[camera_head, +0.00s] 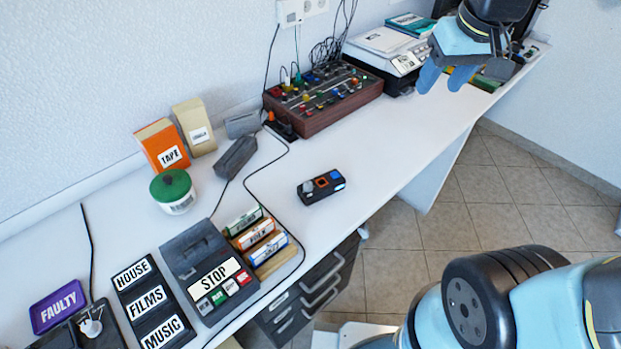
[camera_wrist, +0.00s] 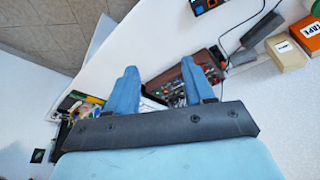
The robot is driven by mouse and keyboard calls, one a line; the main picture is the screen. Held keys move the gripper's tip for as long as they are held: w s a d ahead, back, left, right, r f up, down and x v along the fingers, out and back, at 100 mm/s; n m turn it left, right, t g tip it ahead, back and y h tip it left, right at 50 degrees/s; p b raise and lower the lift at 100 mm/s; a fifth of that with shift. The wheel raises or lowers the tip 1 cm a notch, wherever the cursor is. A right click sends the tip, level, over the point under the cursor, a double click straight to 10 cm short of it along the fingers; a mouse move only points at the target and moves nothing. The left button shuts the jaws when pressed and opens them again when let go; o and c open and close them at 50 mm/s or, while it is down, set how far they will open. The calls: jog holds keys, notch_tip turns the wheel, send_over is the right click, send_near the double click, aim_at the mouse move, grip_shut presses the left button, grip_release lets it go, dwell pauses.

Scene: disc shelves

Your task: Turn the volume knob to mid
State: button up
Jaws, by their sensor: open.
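I cannot tell which control is the volume knob; no label for it is readable. A wooden-sided mixer (camera_head: 322,98) with several coloured knobs stands at the back of the white desk. It also shows in the wrist view (camera_wrist: 166,77), partly hidden behind a finger. A small black box (camera_head: 321,187) with a pale knob-like part, an orange part and a blue part lies on the desk's middle. My gripper (camera_head: 446,78) is raised at the upper right, to the right of the mixer and apart from it. Its two blue fingers (camera_wrist: 159,68) are apart with nothing held between them.
A printer-like machine (camera_head: 388,55) stands right of the mixer, partly behind my gripper. An orange tape box (camera_head: 161,145), a green-lidded tub (camera_head: 173,190), a STOP box (camera_head: 207,270) and a purple FAULTY tray (camera_head: 58,307) stand leftward. Dark cables cross the desk. Its right front is clear.

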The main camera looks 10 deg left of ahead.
jog(key=w+a+f+n+g, duration=0.2)
jog(key=w+a+f+n, duration=0.2)
jog(key=a+f, duration=0.6)
jog(key=n+g+h, duration=0.1)
jog(key=n+g, duration=0.1)
jog(key=n, duration=0.1)
send_near(308, 184)
notch_tip(308, 184, down, 9)
jog(key=shift+s+a+r, duration=0.15)
grip_shut()
dwell(0.3)
